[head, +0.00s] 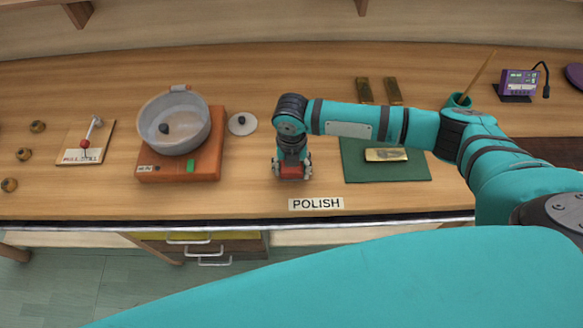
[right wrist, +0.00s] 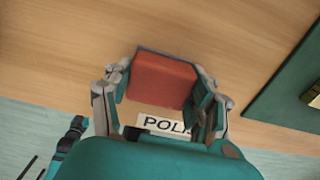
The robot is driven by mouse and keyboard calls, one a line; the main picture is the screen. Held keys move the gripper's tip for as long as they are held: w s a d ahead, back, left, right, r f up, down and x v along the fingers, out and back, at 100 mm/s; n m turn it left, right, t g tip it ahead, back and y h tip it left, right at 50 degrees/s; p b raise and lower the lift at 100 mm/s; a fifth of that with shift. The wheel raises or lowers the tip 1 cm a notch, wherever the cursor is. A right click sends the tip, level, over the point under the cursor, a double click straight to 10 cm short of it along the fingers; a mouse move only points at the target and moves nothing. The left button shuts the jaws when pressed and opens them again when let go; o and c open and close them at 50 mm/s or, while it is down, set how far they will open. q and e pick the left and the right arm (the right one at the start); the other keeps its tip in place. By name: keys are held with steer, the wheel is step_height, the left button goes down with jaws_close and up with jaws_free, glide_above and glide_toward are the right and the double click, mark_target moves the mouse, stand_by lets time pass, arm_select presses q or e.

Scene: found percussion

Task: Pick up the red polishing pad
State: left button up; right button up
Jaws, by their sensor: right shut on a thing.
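The red polishing pad (right wrist: 162,80) is a small red block between the two fingers of my right gripper (right wrist: 162,92) in the right wrist view. The fingers are shut on its two sides. In the head view the pad (head: 290,171) shows under my right gripper (head: 291,168), near the table's front edge and behind the POLISH label (head: 316,204). I cannot tell whether the pad touches the table or is just above it. My left gripper is not in view.
A green mat (head: 415,172) with a brass bar (head: 386,154) lies to the right. Two more brass bars (head: 378,91) lie behind it. To the left, a grey bowl (head: 174,142) stands on an orange base (head: 208,164). The table between base and pad is mostly clear.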

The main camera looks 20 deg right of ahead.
steer(key=shift+c, duration=0.5)
steer(key=shift+r, duration=0.1)
steer(key=shift+w+r+b, duration=0.1)
steer(key=shift+r+b, duration=0.25)
steer(key=shift+r, duration=0.15)
step_height(320, 180, up, 2)
steer(key=shift+b, duration=0.5)
steer(key=s+r+b, duration=0.2)
steer(key=s+b, duration=0.1)
steer(key=s, duration=1.3)
steer(key=shift+d, duration=0.4)
steer(key=shift+s, duration=0.1)
